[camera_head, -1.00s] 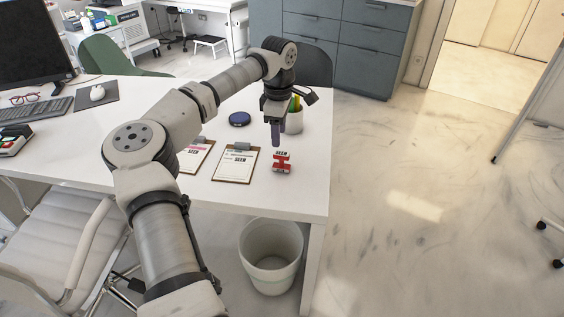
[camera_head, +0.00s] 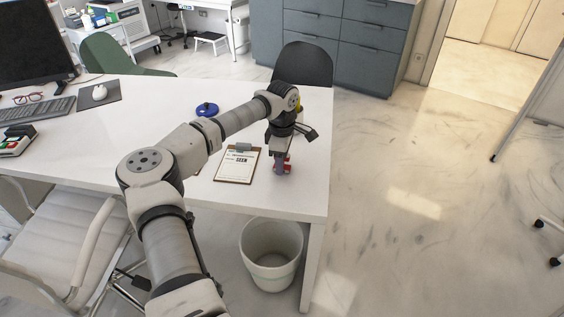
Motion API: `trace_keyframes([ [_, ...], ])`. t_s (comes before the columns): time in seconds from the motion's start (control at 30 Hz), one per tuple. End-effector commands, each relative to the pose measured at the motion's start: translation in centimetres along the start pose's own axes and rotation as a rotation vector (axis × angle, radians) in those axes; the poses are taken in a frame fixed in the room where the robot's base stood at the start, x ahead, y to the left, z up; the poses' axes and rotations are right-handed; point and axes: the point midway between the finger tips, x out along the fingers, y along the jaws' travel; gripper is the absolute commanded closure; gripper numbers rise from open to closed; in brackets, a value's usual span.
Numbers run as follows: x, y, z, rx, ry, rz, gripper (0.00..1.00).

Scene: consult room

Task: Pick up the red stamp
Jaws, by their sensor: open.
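The red stamp (camera_head: 288,168) stands on the white desk near its right end, just right of a clipboard. My gripper (camera_head: 281,170) points down over the stamp, with its fingers at the stamp's height. The fingers hide much of the stamp, so I cannot tell whether they are around it or in front of it. The jaws are open.
A clipboard with a "SEEN" sheet (camera_head: 236,165) lies just left of the stamp. A blue round object (camera_head: 207,110) lies farther back on the desk (camera_head: 310,190). A white bin (camera_head: 271,256) stands on the floor below the desk's front edge.

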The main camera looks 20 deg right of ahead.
Motion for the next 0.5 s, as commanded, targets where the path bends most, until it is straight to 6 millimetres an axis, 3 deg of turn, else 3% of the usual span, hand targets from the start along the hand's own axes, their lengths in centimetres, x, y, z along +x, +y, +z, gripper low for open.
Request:
trace_keyframes([
  [0.07,-0.01,0.01,0.00,0.000,0.000,0.000,0.59],
  [0.37,-0.04,0.01,0.00,0.000,-0.001,0.000,0.98],
  [0.5,-0.06,0.01,0.00,0.000,-0.001,0.000,0.99],
])
